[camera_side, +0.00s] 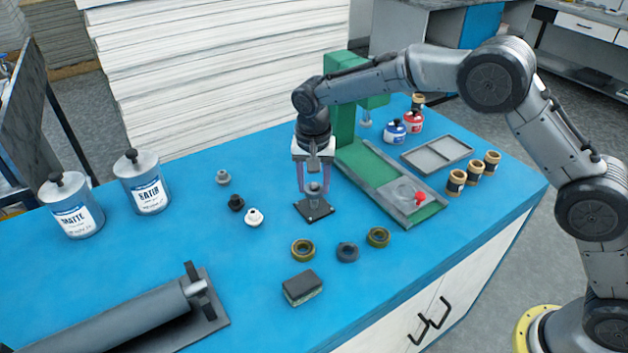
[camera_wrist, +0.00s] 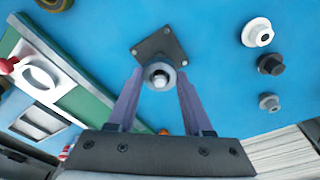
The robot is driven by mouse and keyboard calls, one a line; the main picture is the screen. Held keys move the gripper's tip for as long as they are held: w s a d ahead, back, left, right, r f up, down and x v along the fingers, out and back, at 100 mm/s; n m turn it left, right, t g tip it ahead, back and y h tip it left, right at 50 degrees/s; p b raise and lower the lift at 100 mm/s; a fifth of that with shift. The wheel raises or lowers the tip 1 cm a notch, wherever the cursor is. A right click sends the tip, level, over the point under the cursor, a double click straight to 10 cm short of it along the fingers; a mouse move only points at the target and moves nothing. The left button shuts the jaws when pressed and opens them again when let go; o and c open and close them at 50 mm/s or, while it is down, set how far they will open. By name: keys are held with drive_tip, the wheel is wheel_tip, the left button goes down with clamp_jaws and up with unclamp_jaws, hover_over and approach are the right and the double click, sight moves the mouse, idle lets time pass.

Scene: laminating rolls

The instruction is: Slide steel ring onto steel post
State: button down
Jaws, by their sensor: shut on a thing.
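My gripper (camera_side: 314,188) is shut on a grey steel ring (camera_wrist: 148,72), which sits between the fingertips in the wrist view (camera_wrist: 160,74). The steel post stands on a dark square base plate (camera_side: 325,211), which also shows beyond the ring in the wrist view (camera_wrist: 172,41). A bright rounded tip (camera_wrist: 161,80) shows in the middle of the ring, so the ring looks lined up with the post. The ring is above the plate. I cannot tell how far the ring is around the post, as fingers and ring hide much of it.
Grey (camera_side: 223,177), black (camera_side: 236,202) and white (camera_side: 253,217) flanged pieces lie to the left. Two brass rings (camera_side: 303,250) (camera_side: 378,237) and a dark grey ring (camera_side: 347,254) lie in front. A green press (camera_side: 345,125) stands behind right. A sponge block (camera_side: 302,288) lies near the front.

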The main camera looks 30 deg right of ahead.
sight(314, 185)
drive_tip(key=shift+f, duration=0.35)
idle(0.3)
unclamp_jaws()
idle(0.7)
drive_tip(key=shift+r, duration=4.5)
